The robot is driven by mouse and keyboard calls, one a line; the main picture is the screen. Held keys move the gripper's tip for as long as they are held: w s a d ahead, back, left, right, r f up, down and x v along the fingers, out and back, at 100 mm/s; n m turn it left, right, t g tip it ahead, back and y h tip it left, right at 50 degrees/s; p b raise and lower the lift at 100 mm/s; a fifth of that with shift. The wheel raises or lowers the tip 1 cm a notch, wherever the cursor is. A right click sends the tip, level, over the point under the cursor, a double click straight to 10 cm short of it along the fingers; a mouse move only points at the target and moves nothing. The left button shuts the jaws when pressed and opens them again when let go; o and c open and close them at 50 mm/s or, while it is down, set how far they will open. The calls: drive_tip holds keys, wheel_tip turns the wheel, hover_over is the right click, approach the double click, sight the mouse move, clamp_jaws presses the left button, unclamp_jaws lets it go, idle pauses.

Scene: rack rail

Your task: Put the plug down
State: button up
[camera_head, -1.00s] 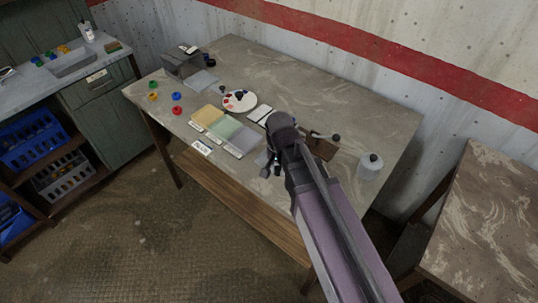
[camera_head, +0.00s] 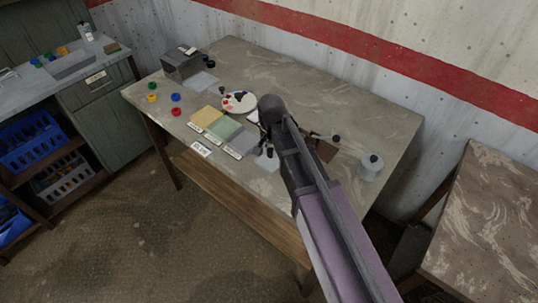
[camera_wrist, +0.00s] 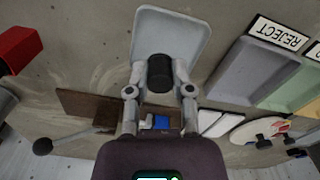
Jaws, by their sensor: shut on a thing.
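My gripper (camera_wrist: 160,88) is shut on the black, round-ended plug (camera_wrist: 160,72), which sits between its grey fingertips in the wrist view. Behind the plug lies a pale grey, rounded square pad or shallow tray (camera_wrist: 178,28). The gap between the plug and that surface is hard to judge. In the head view my gripper (camera_head: 267,149) is over the front middle of the table, beside the same pale piece (camera_head: 266,162). My arm hides part of that area, and the plug is hard to make out there.
Yellow (camera_head: 207,117), green (camera_head: 224,127) and grey (camera_head: 243,140) trays with labels lie left of my gripper. The grey one is beside the REJECT label (camera_wrist: 280,34). The table's back right is clear.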

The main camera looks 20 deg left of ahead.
sight(269, 161)
drive_tip(key=shift+w+a, duration=0.2)
drive_tip(key=shift+w, duration=0.15)
drive_tip(key=shift+w+a+f+b, duration=0.15)
drive_tip(key=shift+w+f+b, duration=0.05)
drive_tip(key=shift+f+b, duration=1.6)
drive_tip(key=shift+f, duration=0.2)
drive_tip(key=o, duration=0.7)
drive_tip(key=shift+o, duration=0.2)
drive_tip(key=shift+r, duration=0.25)
wheel_tip(269, 161, up, 12)
drive_tip(key=p, duration=1.2)
